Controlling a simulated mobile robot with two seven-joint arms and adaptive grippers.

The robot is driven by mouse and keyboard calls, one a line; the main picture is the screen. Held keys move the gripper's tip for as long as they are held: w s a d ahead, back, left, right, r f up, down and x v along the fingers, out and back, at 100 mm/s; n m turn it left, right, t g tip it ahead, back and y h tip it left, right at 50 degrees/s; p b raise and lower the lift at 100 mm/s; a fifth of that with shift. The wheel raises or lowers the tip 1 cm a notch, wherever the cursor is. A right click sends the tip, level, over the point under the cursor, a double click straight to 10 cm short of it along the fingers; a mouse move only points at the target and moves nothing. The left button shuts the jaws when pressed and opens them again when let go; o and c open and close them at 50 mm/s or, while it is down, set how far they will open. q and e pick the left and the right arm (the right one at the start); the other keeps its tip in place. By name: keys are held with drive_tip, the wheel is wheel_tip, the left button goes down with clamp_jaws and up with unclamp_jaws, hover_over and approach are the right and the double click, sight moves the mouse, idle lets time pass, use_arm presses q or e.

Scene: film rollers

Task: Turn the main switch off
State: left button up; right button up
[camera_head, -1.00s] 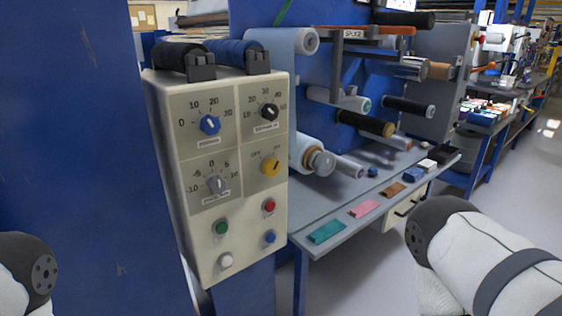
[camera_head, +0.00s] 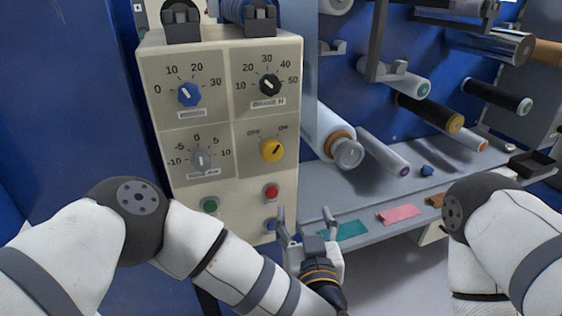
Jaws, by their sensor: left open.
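The control box (camera_head: 220,190) is cream coloured and faces me at the left of centre. Its main switch is the yellow knob (camera_head: 272,150) on the right side, between OFF and ON labels, with its dark mark pointing up and to the right, toward ON. My left gripper (camera_head: 305,214) is open and empty in front of the box's lower right edge, below and right of the yellow knob and apart from it. The blue button on the box is partly hidden behind a finger. My right arm shows at the right, but its gripper is out of view.
Around the switch sit a black knob (camera_head: 269,85), a blue knob (camera_head: 189,95), a grey knob (camera_head: 201,160), a red button (camera_head: 271,192) and a green button (camera_head: 209,205). A grey shelf (camera_head: 375,205) with coloured pieces and several rollers stands right of the box.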

use_arm(q)
wheel_tip(320, 180, up, 6)
drive_tip(key=w+a+n+y, duration=0.2)
drive_tip(key=n+y, duration=0.1)
drive_tip(key=y, duration=0.2)
drive_tip(key=b, duration=0.3)
approach(273, 153)
drive_tip(key=w+a+f, duration=0.1)
drive_tip(key=w, duration=0.1)
drive_tip(key=x, duration=0.7)
drive_tip(key=shift+w+d+r+b, duration=0.1)
drive_tip(key=shift+d+r+b, duration=0.1)
drive_tip(key=shift+r+b, duration=0.15)
use_arm(e)
drive_tip(key=s+f+g, duration=0.1)
drive_tip(key=s+f, duration=0.3)
drive_tip(key=shift+s+f+g, duration=0.15)
drive_tip(key=shift+f+g, duration=0.1)
drive_tip(key=shift+g, duration=0.15)
use_arm(q)
drive_tip(key=shift+c, duration=0.2)
drive_tip(key=c, duration=1.1)
